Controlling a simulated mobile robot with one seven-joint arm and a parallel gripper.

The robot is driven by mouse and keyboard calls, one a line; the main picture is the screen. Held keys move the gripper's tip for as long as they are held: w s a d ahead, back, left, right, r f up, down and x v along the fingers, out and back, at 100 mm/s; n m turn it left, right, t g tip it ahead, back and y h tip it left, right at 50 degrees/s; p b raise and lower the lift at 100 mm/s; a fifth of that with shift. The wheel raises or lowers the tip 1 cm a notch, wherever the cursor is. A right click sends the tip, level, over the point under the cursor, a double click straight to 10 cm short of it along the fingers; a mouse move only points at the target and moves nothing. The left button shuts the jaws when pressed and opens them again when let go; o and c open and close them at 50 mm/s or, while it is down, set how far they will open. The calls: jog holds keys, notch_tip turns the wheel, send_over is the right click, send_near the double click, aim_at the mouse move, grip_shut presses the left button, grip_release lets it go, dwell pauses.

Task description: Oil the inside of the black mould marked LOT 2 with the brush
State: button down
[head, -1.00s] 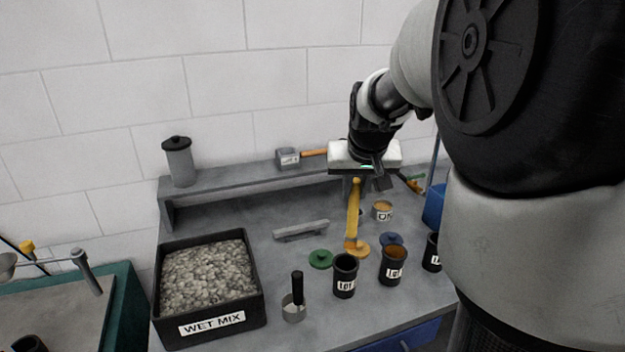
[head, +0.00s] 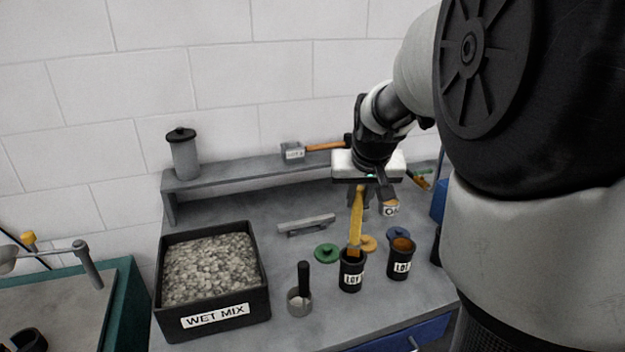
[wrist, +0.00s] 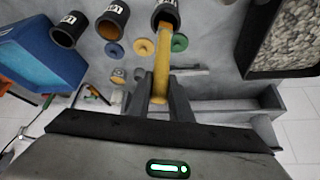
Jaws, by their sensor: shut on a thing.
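My gripper (head: 363,203) is shut on the yellow brush (head: 356,222), which hangs almost upright; the wrist view also shows the brush (wrist: 162,62) between the fingers (wrist: 160,88). The wrist view shows a third black mould (wrist: 66,32). The oil pot (head: 390,209) stands behind.
Green (head: 327,253), yellow (head: 369,243) and blue (head: 398,234) lids lie behind the moulds. A small cup with a black handle (head: 304,276) and the WET MIX tub (head: 218,332) stand left. A grey bar (head: 306,222) lies behind; a shelf (head: 245,177) holds a mallet (head: 293,152).

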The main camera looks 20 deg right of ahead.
aim_at(360, 212)
jog(key=shift+f+b, duration=1.65)
jog(key=shift+f, duration=0.7)
jog(key=shift+f, duration=0.1)
jog(key=shift+a+f+b, duration=0.2)
jog(key=shift+f+b, duration=1.1)
jog(key=shift+f, duration=0.15)
jog(key=shift+r, duration=0.1)
jog(key=shift+s+d+r+p, duration=0.1)
jog(key=shift+d+r+p, duration=0.1)
jog(key=shift+r+p, duration=0.45)
jog(key=shift+s+d+r+p, duration=0.15)
jog(key=shift+r+p, duration=0.25)
jog(key=shift+r, duration=0.4)
jog(key=shift+w, duration=0.1)
